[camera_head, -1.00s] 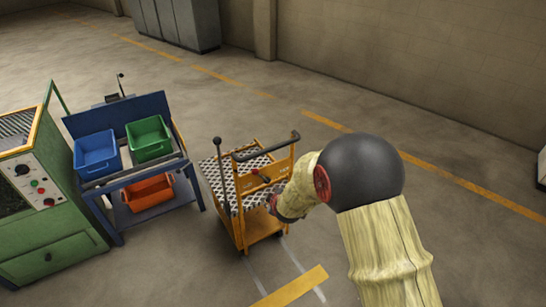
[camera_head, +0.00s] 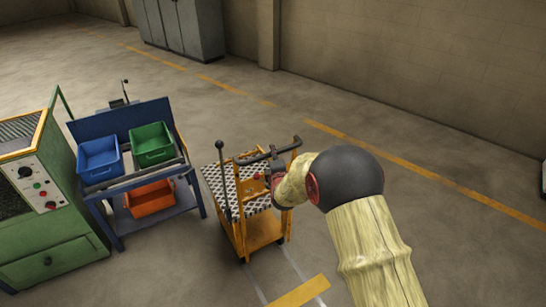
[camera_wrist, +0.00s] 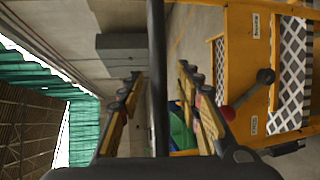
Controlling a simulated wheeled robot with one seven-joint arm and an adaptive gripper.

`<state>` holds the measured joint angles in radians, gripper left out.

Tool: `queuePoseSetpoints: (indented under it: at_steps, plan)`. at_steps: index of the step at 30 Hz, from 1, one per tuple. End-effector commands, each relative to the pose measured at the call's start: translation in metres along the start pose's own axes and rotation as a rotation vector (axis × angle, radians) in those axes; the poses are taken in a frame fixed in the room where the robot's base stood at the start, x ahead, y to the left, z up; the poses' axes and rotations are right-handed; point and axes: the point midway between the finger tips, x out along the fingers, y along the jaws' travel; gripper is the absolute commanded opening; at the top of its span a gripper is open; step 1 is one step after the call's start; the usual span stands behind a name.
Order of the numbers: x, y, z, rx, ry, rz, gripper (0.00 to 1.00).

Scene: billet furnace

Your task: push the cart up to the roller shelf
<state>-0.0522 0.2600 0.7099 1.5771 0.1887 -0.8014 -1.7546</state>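The orange cart (camera_head: 262,236) stands on the floor in the head view, with a checkered top, a black handle bar (camera_wrist: 157,60) and a tall black lever (camera_head: 224,180). The blue roller shelf (camera_head: 122,120) is to its left, holding a blue bin (camera_head: 98,160), a green bin (camera_head: 152,146) and an orange bin (camera_head: 150,199). A floor gap separates the cart and shelf. My gripper (camera_wrist: 159,76) is at the handle. In the wrist view its fingers are apart, one on each side of the bar, with gaps visible. My arm partly hides the gripper in the head view.
A green machine (camera_head: 45,225) with a control panel stands left of the shelf. Grey cabinets (camera_head: 182,28) are along the back wall. Yellow lines mark the floor. The floor behind and right of the cart is clear.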

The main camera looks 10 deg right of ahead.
Motion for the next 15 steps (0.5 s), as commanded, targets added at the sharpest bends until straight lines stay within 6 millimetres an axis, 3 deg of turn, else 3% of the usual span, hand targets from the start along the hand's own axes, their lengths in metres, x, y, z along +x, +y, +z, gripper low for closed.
queuePoseSetpoints:
  at_steps: [5,13,15]
  plan:
    - [0.0119,0.0003,0.0000,0.000,0.000,0.001,0.35]
    - [0.0128,0.0011,0.0001,0.001,0.000,0.001,0.35]
    - [0.0128,0.0011,0.0001,0.001,0.000,0.001,0.31]
